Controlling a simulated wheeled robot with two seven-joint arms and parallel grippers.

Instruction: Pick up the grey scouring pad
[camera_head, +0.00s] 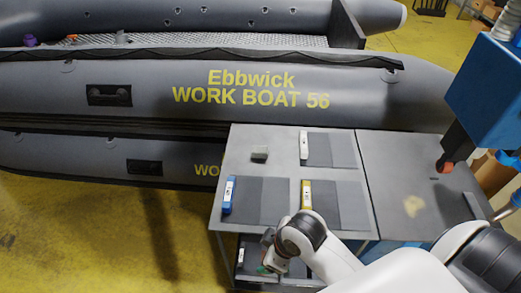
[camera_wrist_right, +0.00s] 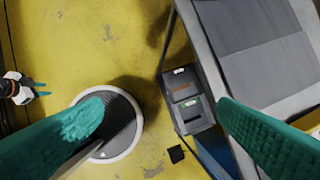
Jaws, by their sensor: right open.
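The grey scouring pad (camera_head: 260,153) is a small dark grey block lying on the left part of the grey worktop (camera_head: 238,165), near its back edge. My right gripper (camera_head: 266,266) is low at the front edge of the worktop, well short of the pad and partly hidden by its own arm. The pad is not in that view. My left gripper (camera_wrist_right: 38,88) shows small at the left edge of the right wrist view, too small to read its jaws.
Dark mats with a white-labelled bar (camera_head: 304,146), a blue bar (camera_head: 229,195) and a yellow bar (camera_head: 306,195) lie around the pad. A grey inflatable boat (camera_head: 150,88) stands behind. A black and grey device (camera_wrist_right: 188,101) is below the worktop edge. Yellow floor is open at left.

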